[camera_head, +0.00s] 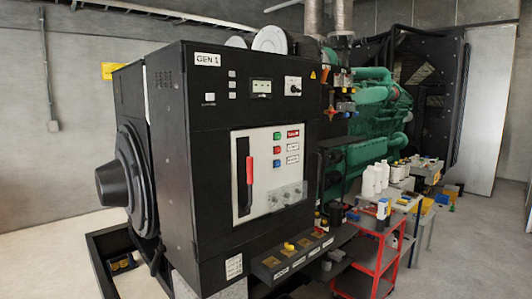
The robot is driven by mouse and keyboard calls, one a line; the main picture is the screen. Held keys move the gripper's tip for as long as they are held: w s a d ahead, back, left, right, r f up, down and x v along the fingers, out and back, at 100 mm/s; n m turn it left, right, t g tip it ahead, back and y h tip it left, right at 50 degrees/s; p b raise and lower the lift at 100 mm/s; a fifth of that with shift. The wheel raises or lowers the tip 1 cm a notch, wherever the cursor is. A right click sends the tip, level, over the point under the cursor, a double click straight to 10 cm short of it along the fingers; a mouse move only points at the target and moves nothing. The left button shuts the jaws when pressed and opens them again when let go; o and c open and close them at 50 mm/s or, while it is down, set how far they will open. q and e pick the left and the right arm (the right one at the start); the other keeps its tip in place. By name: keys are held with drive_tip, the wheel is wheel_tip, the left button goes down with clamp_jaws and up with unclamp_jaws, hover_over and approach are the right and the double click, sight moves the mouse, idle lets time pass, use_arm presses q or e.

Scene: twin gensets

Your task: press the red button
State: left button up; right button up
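The GEN 1 control cabinet (220,115) is a tall black box in the middle of the head view. A white panel (262,188) is set in its front. A larger red handle (249,170) stands upright at the panel's left. Neither of my grippers is in view.
A low black box with a yellow knob (289,246) juts out below the panel. A red cart (378,258) with bottles and small items stands to the right. The green engine (370,120) is behind. Open floor lies at the far left and right.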

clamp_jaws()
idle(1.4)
